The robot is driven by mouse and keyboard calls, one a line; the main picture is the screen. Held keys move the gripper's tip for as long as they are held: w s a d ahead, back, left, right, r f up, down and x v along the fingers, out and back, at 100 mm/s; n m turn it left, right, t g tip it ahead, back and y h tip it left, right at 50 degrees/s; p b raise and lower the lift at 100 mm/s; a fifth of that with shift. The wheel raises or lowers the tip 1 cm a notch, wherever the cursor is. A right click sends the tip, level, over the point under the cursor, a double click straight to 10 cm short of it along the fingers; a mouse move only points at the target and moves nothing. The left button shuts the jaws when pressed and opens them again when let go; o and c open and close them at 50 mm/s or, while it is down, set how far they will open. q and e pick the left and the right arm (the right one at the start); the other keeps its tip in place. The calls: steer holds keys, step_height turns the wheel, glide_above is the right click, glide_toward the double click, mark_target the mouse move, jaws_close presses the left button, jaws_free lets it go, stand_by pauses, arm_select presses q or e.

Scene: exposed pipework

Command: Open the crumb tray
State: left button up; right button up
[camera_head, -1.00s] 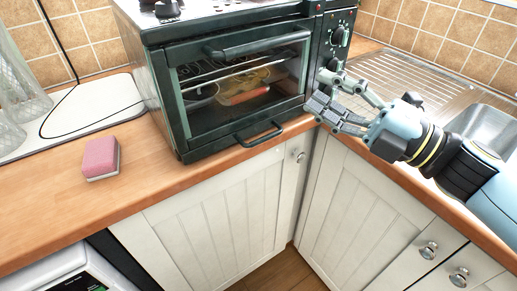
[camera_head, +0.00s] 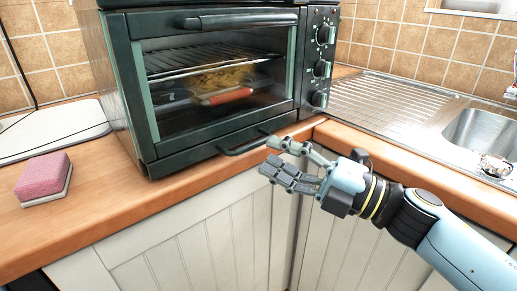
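The dark green toaster oven (camera_head: 215,75) stands on the wooden counter with its glass door shut. The crumb tray's black handle (camera_head: 240,149) sticks out low on the oven's front, below the door. The tray looks pushed in. My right gripper (camera_head: 270,158) is in front of the counter edge, just right of and below the handle's right end. Its fingers are spread, empty and pointing left. In the picture the upper finger comes close to the handle; I cannot tell if they touch. My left gripper is not in view.
A pink sponge (camera_head: 43,178) lies on the counter at the left, beside a white board (camera_head: 55,130). A steel drainboard (camera_head: 385,105) and a sink (camera_head: 480,135) are at the right. White cupboard doors (camera_head: 195,250) stand below the counter edge.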

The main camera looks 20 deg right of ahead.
steer(key=shift+x, duration=2)
jaws_close()
